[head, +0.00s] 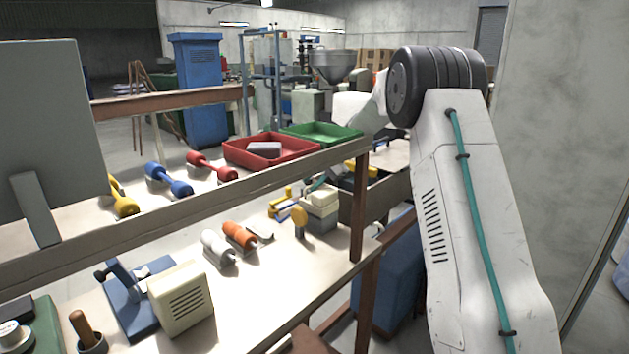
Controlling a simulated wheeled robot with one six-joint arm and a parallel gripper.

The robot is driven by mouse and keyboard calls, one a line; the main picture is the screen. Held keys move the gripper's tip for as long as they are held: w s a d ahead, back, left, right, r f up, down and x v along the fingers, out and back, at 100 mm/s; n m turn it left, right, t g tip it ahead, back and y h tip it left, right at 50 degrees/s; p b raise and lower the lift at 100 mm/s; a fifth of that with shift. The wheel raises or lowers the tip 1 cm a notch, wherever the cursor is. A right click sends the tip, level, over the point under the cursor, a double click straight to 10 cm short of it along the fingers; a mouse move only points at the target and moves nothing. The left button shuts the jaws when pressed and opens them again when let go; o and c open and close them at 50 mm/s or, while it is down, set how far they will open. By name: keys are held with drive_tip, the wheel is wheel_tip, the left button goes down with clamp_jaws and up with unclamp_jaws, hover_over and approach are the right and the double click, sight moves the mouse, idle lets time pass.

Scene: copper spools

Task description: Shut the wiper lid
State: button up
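A small box with a cream upper part and grey base (322,222) stands on the lower bench surface, near its right end. It may be the wiper, but it is small here and I cannot tell its lid's position for sure. A small teal piece (318,183) shows at its top back edge. A yellow-orange disc on a stem (299,217) stands just left of it. My arm rises at the right and bends away at a black joint. My gripper is not in view.
An orange spool (240,235) and a white spool (217,246) lie left of the box. A red tray (235,150) and green tray (345,133) sit behind. A cream-and-blue device (182,298) stands at front left.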

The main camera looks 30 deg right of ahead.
drive_tip(key=shift+o, duration=0.2)
drive_tip(key=shift+w+a+r, duration=0.25)
drive_tip(key=shift+w+a, duration=0.1)
drive_tip(key=shift+w, duration=0.2)
drive_tip(key=shift+d, duration=0.1)
drive_tip(key=shift+s+d, duration=0.1)
drive_tip(key=v, duration=0.7)
drive_tip(key=shift+s+d, duration=0.25)
drive_tip(key=shift+r, duration=0.1)
